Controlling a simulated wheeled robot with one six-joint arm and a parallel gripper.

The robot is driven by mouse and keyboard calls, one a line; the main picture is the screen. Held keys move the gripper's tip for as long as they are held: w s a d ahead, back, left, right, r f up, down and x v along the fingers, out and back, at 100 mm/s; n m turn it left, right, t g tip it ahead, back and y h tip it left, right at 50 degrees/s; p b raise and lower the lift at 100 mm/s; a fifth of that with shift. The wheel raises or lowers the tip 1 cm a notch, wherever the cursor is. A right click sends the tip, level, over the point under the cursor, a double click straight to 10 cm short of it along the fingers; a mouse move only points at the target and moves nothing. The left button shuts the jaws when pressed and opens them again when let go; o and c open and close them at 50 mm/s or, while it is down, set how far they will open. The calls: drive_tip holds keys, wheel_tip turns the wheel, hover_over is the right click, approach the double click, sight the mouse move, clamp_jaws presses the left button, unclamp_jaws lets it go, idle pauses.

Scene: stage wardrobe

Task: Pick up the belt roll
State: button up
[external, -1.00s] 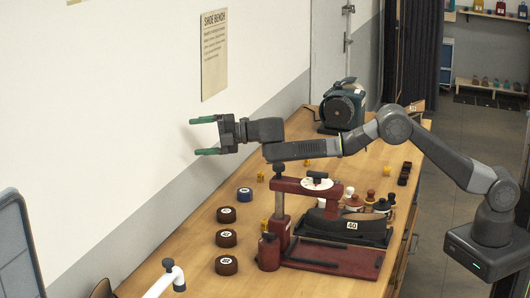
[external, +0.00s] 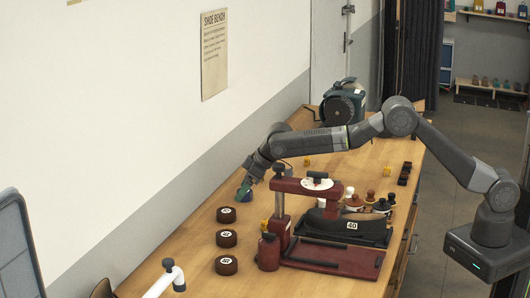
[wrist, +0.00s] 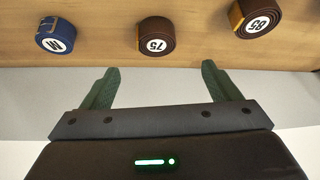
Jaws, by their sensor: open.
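Several coiled belt rolls stand in a row on the wooden bench along the wall. The blue roll (wrist: 56,36) is at the left in the wrist view. A brown roll marked 75 (wrist: 155,36) is at the top middle, and a brown roll marked 85 (wrist: 256,20) is at the upper right. In the external view brown rolls (external: 226,220) stand in the open, while the blue roll is partly hidden by my gripper (external: 245,189). My gripper (wrist: 160,68) is open and empty. The 75 roll lies beyond its fingertips, between their lines; no contact shows.
A dark red press (external: 330,262) with a black shoe form stands right of the rolls. The wall (external: 130,130) runs close along the rolls' left.

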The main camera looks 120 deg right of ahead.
sight(229, 211)
drive_tip(key=p+x, duration=0.1)
drive_tip(key=x, duration=0.4)
drive_tip(key=shift+w+d+f, duration=0.15)
drive_tip(key=shift+f, duration=0.1)
drive_tip(key=shift+s+p+x, duration=0.15)
drive_tip(key=shift+p+x, duration=0.4)
drive_tip(key=shift+x, duration=0.75)
drive_tip(key=shift+s+p+x, duration=0.15)
drive_tip(key=shift+p+x, duration=0.4)
drive_tip(key=shift+x, duration=0.75)
drive_tip(key=shift+f, duration=0.15)
drive_tip(key=c, duration=1.1)
